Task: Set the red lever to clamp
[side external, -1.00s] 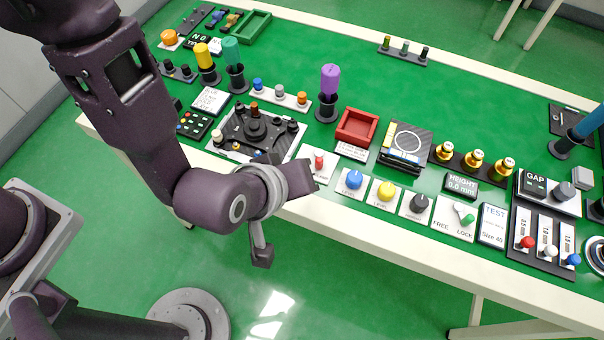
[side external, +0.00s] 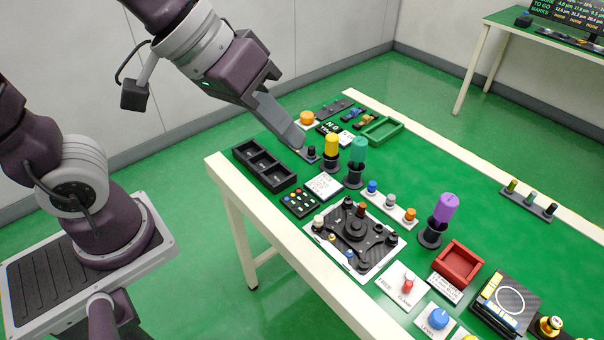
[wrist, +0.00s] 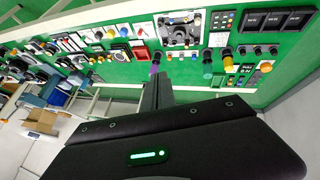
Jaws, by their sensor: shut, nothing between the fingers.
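The red lever (side external: 408,286) stands on a white plate (side external: 391,285) marked FREE and CLAMP, near the table's front edge in the side external view. Its red knob sits on the CLAMP side of the plate's middle; its exact angle is too small to tell. My gripper (side external: 299,143) is shut and empty. It is well away from the lever, up and left in the picture, over the table's far left end by the black knobs and the yellow-topped post. In the wrist view its dark fingers (wrist: 157,88) show together, with the table beyond them.
Between gripper and lever stand a yellow cylinder (side external: 332,146), a green cylinder (side external: 359,149) and the gimbal station (side external: 356,228). A purple cylinder (side external: 446,208) and a red tray (side external: 458,263) stand near the lever. A blue knob (side external: 438,318) is close beside its plate.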

